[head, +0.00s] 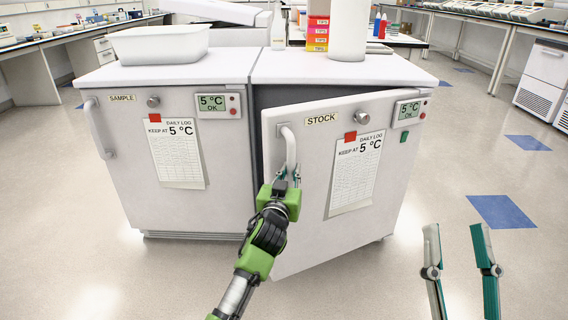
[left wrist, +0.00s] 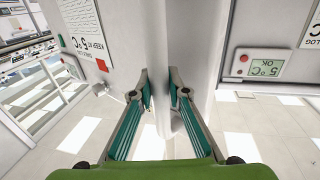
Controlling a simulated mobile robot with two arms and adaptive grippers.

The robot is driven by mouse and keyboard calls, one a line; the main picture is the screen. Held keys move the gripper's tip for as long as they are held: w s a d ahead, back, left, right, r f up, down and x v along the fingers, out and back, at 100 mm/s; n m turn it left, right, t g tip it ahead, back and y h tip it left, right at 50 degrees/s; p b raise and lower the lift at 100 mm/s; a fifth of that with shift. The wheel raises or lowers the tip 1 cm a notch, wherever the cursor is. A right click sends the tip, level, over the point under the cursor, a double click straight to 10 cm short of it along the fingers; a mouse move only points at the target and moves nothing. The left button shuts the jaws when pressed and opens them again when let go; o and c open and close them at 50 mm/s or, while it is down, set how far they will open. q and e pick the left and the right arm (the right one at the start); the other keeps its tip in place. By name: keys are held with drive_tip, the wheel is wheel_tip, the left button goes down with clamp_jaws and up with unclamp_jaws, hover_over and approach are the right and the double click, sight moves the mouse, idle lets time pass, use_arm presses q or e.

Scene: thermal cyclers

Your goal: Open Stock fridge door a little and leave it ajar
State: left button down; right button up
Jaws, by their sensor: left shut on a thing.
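The Stock fridge (head: 258,92) is the right one of two white fridges. Its door (head: 320,190), labelled STOCK, stands ajar, with a dark gap along its left and top edge. The white vertical door handle (head: 288,145) is near the door's left edge. My left gripper (head: 285,178) is shut on the lower part of this handle. In the left wrist view the handle (left wrist: 180,50) runs between the two teal fingers. My right gripper (head: 456,245) is open and empty at the lower right, away from the door.
The Sample fridge (head: 130,200) stands directly left, its door shut. A white tub (head: 160,45), several coloured tip boxes (head: 317,35) and a white cylinder (head: 348,30) stand on top. The floor in front and to the right is clear. Lab benches line the back.

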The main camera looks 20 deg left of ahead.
use_arm(q)
drive_tip(key=shift+s+d, duration=0.95)
drive_tip(key=shift+d, duration=0.15)
use_arm(e)
drive_tip(key=shift+w+a+f+g, duration=0.1)
drive_tip(key=shift+w+f+g, duration=0.6)
drive_tip(key=shift+w+f, duration=0.3)
drive_tip(key=shift+s, duration=0.1)
use_arm(q)
drive_tip(key=c, duration=1.9)
unclamp_jaws()
drive_tip(key=shift+a, duration=0.1)
drive_tip(key=shift+s+d, duration=0.15)
drive_tip(key=shift+s, duration=1.85)
drive_tip(key=shift+s+d, duration=0.2)
drive_tip(key=shift+s, duration=1.8)
drive_tip(key=shift+s+d, duration=0.15)
drive_tip(key=shift+s, duration=1.85)
